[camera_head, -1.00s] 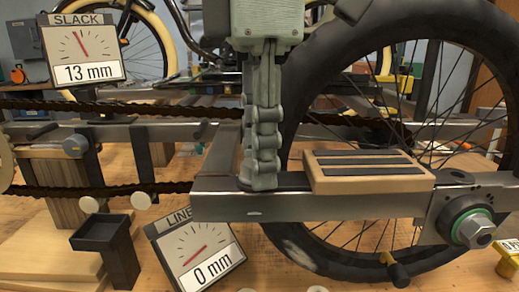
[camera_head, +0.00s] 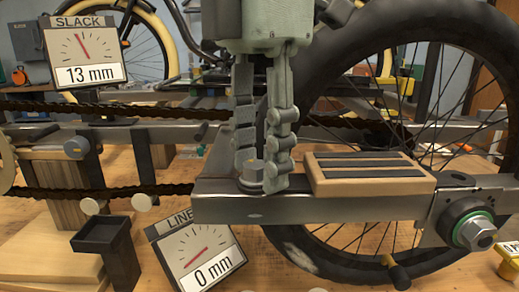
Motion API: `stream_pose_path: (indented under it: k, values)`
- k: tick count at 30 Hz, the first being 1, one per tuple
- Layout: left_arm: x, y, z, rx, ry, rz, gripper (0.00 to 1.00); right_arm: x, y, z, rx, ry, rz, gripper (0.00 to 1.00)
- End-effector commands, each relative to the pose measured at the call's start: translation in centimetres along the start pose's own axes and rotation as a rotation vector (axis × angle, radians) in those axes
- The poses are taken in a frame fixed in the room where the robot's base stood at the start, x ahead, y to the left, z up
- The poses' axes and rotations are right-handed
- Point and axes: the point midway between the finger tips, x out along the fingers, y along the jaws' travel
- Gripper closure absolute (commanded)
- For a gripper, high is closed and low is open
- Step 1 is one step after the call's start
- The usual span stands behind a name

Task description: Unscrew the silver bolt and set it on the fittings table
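The silver bolt (camera_head: 251,177) stands upright with its hex head on top of the grey frame rail (camera_head: 330,207), near the rail's left end. My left gripper (camera_head: 260,172) comes down from above with its fingers spread. One finger is left of and behind the bolt, the other to its right and partly hiding it. The fingertips are down near the rail top; whether either touches the bolt I cannot tell. My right gripper is not in view. I cannot make out which surface is the fittings table.
A wooden block with dark strips (camera_head: 368,172) lies on the rail right of the gripper. The large wheel (camera_head: 300,88) stands behind. A hub nut (camera_head: 474,231) is at the right. A slack gauge (camera_head: 84,52), line gauge (camera_head: 197,258) and dark stand (camera_head: 105,245) are at the left.

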Motion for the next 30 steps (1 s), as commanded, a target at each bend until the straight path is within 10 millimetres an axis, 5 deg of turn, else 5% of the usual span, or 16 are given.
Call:
stream_pose_path:
  k: [15, 23, 30]
  values:
    - [0.01, -0.5, -0.22, 0.945, -0.001, -0.001, 0.62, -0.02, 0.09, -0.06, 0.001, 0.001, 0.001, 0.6]
    - [0.01, -0.49, -0.25, 0.987, 0.0, 0.0, 0.62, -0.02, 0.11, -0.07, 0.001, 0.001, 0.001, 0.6]
    - [0.0, -0.49, -0.25, 0.985, 0.0, 0.0, 0.89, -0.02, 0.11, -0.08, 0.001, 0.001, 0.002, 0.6]
